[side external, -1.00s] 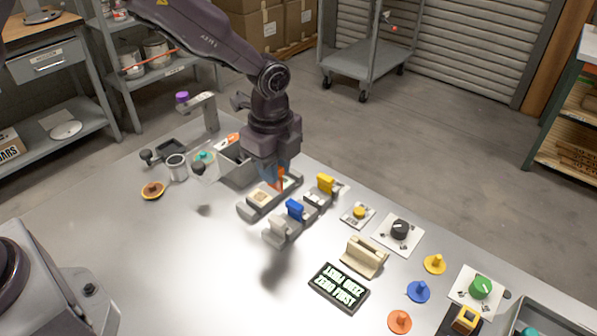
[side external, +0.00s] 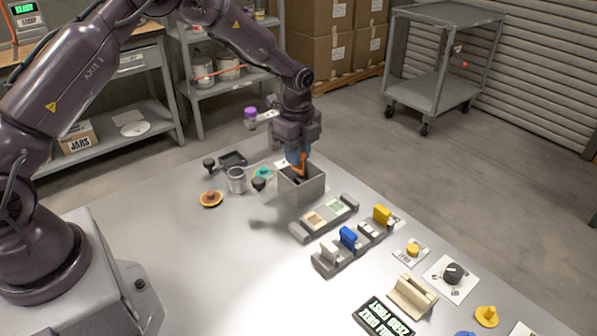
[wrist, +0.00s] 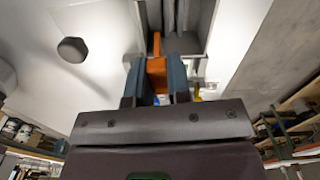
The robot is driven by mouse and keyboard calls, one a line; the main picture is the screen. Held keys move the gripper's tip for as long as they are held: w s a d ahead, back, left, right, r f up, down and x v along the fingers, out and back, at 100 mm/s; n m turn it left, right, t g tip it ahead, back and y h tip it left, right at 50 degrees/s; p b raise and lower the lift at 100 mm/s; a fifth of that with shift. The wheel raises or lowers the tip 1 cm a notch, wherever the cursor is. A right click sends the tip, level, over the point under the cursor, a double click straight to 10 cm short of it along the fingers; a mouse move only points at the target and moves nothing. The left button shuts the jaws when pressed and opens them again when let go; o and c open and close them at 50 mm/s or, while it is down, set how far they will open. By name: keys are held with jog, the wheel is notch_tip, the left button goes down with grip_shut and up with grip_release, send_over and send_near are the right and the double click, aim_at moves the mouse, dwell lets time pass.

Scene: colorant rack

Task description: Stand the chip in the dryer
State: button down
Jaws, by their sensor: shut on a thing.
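My gripper (side external: 298,160) is shut on an orange piece (side external: 303,164), which looks like the chip. The piece is above the open grey box (side external: 305,193), with its lower end at or just inside the mouth; the exact depth is unclear. In the wrist view the orange piece (wrist: 156,70) sits between the two blue-grey fingers of my gripper (wrist: 156,85). Its narrow end points toward the grey box (wrist: 187,43), which shows grey upright bars inside. The box may be the dryer; no label on it is readable.
A tray with two coloured patches (side external: 324,213) lies beside the box. Holders with white, blue (side external: 348,237) and yellow (side external: 382,214) pieces follow. A beige slotted block (side external: 411,296) stands nearer. A metal cup (side external: 237,180) stands left of the box. The table's front left is clear.

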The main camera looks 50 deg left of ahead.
aim_at(301, 173)
jog(key=shift+w+a+r+m, duration=0.25)
jog(key=shift+w+m, duration=0.1)
jog(key=shift+w, duration=0.1)
jog(key=shift+w+a+r+m, duration=0.25)
jog(key=shift+w+m, duration=0.1)
jog(key=shift+w, duration=0.1)
jog(key=shift+f, duration=2.7)
jog(key=shift+f, duration=0.55)
jog(key=shift+f, duration=0.3)
jog(key=shift+f, duration=0.5)
